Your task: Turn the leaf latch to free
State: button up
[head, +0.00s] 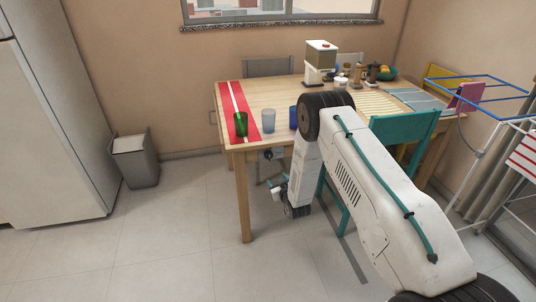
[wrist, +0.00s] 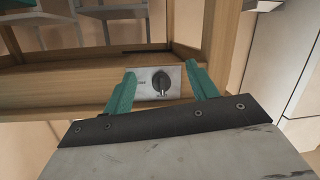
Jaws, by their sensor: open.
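The leaf latch is a dark round knob (wrist: 160,82) on a pale plate (wrist: 145,90), set in the wooden table's side rail. In the wrist view the knob sits between the tips of my green fingers. A raised grip runs roughly up and down across it. Small lettering on the plate is too blurred to read. In the head view the latch (head: 268,154) shows under the table's front edge. My gripper (wrist: 161,75) is open and empty, facing the plate; it also shows low in front of the table in the head view (head: 274,189). I cannot tell whether the fingers touch the plate.
The wooden table (head: 275,100) carries a green glass (head: 241,124), a clear glass (head: 268,121) and a blue cup (head: 293,118) near its front edge. A teal chair (head: 405,130) stands right. A bin (head: 135,162) stands left; the floor between is clear.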

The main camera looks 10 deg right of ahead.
aim_at(270, 157)
jog(key=w+r+t, duration=0.1)
jog(key=w, duration=0.2)
jog(key=w+r, duration=0.2)
jog(key=w, duration=0.1)
jog(key=w+a+r+t, duration=0.1)
jog(key=w+r, duration=0.1)
jog(key=w, duration=0.1)
jog(key=shift+w+t, duration=0.1)
jog(key=shift+t, duration=0.2)
jog(key=c, duration=1)
